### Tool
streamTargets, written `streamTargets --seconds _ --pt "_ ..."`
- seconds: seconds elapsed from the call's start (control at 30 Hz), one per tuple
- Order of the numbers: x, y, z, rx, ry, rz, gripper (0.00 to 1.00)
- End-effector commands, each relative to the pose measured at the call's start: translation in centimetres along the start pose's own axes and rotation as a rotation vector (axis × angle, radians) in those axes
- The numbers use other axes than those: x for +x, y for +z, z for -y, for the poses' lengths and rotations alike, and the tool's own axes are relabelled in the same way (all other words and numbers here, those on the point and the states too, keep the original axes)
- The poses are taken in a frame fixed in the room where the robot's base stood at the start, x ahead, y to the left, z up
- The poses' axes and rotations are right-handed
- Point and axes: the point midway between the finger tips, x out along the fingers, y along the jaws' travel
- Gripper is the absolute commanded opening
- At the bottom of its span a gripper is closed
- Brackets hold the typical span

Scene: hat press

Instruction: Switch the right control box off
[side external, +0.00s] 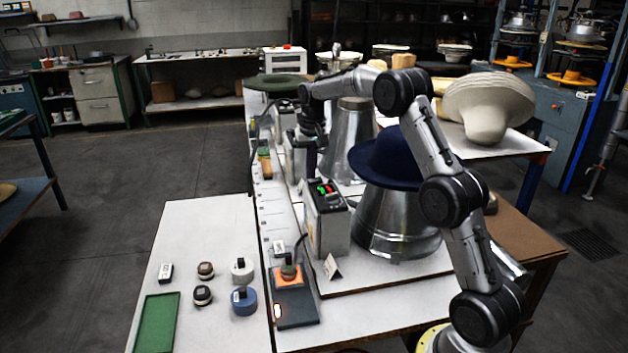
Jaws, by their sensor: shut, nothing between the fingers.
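A near control box (328,228) stands on the bench, a grey box with a dark top. Green and red switch parts show on its top (323,188), the green lit. I cannot tell from the picture which one the task calls right. My gripper (313,172) points down, shut and empty, just above the back edge of the near box's top. Whether it touches the switch is too small to tell.
A dark blue hat (388,163) sits on a metal cone (396,225) right of the near box. Another metal cone (349,140) stands behind. A side table (200,235) holds small pucks and a green tray.

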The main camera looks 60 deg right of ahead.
Motion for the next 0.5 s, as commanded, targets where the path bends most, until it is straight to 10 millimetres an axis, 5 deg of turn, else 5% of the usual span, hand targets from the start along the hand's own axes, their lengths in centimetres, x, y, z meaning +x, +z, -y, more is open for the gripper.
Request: streamTargets --seconds 0.5 --pt "-3.9 -0.7 0.0 0.0 -0.003 -0.006 0.0"
